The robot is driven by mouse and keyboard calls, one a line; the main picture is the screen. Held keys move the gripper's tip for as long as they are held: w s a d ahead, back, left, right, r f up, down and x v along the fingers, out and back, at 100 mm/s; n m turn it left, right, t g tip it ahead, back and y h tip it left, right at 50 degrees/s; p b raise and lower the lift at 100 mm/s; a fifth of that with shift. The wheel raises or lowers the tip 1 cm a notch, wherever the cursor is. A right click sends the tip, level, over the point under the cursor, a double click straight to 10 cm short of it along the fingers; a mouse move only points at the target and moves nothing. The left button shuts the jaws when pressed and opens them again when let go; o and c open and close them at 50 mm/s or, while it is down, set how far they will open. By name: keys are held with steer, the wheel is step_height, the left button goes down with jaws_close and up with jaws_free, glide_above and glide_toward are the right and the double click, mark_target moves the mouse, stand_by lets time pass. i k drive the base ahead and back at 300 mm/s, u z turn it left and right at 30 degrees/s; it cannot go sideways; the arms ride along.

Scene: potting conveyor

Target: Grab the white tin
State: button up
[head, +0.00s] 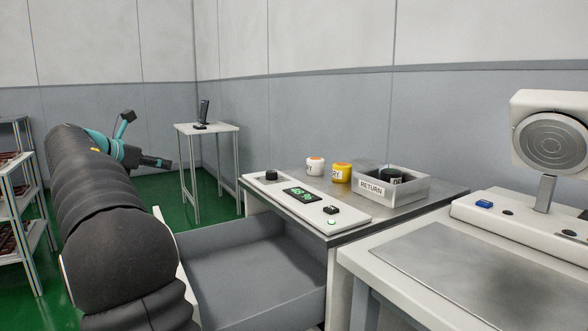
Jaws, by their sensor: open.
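A white tin (314,168) with an orange top stands on the grey counter (398,218), towards its back left edge. Dark letters, partly cut off, show on its side. A yellow tin (341,174) with an orange top and a pale label stands just to its right. My gripper (145,140) is at the left, well apart from both tins and above the floor. Its two dark fingers are spread wide and hold nothing.
A box marked RETURN (413,191) holds a dark round item (390,177). A control panel (303,200) lies along the counter's front. A small table (207,128) stands behind, shelves (22,200) at left, a white machine (520,225) at right.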

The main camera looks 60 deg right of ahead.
mark_target(315, 165)
steer(key=k, duration=0.45)
steer(key=z, duration=0.85)
steer(key=i, duration=0.5)
